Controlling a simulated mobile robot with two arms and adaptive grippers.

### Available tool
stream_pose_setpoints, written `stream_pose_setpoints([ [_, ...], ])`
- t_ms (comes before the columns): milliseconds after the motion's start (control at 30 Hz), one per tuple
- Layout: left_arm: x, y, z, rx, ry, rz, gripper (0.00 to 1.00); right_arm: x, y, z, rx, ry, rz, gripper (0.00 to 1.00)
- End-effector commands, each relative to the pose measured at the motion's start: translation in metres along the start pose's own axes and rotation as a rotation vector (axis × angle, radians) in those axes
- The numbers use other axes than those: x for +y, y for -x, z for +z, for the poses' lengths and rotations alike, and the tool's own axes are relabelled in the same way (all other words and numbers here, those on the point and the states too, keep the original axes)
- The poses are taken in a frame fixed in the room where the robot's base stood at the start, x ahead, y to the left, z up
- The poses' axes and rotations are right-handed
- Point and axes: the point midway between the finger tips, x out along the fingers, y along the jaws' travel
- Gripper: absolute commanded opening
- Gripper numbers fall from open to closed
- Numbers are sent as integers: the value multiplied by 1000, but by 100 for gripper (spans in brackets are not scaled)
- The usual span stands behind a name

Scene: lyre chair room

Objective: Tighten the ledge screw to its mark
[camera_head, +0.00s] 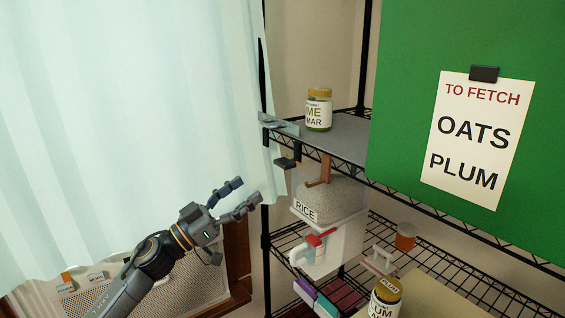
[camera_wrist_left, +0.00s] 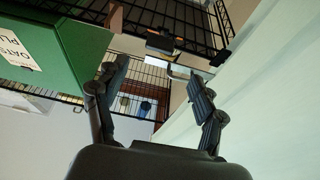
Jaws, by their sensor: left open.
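A grey-blue ledge (camera_head: 280,124) is fixed at the front left corner of the upper wire shelf. A dark block-like part (camera_head: 285,163) hangs below it and may be the ledge screw; its mark cannot be made out. In the left wrist view a dark block (camera_wrist_left: 160,42) shows beyond the fingers by the rack corner; I cannot tell if it is the same part. My left gripper (camera_head: 247,192) is open and empty, below and left of the dark part, apart from it. It also shows in the left wrist view (camera_wrist_left: 158,75), fingers spread. My right gripper is not in view.
A pale curtain (camera_head: 130,110) hangs left, close to my left arm. A green board (camera_head: 400,130) with a paper note (camera_head: 478,140) covers the right. The shelves hold a jar (camera_head: 319,110), a rice container (camera_head: 328,200), an orange cup (camera_head: 405,237) and a plum jar (camera_head: 385,298).

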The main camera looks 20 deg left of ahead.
Motion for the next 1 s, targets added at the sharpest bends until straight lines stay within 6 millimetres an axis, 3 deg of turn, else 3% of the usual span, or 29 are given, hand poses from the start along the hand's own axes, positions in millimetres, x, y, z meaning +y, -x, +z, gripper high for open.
stream_pose_setpoints([
  [300, 0, -71, -4, 5, 2, -2, 70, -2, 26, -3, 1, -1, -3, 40],
  [500, -1, -101, -2, 3, 2, -3, 70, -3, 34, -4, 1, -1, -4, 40],
  [700, 0, -112, 0, 1, 1, -3, 70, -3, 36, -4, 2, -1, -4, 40],
  [967, 0, -113, 0, 0, 0, -2, 70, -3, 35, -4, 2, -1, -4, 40],
  [1000, 0, -112, 0, 1, 0, -2, 64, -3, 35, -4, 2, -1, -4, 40],
])
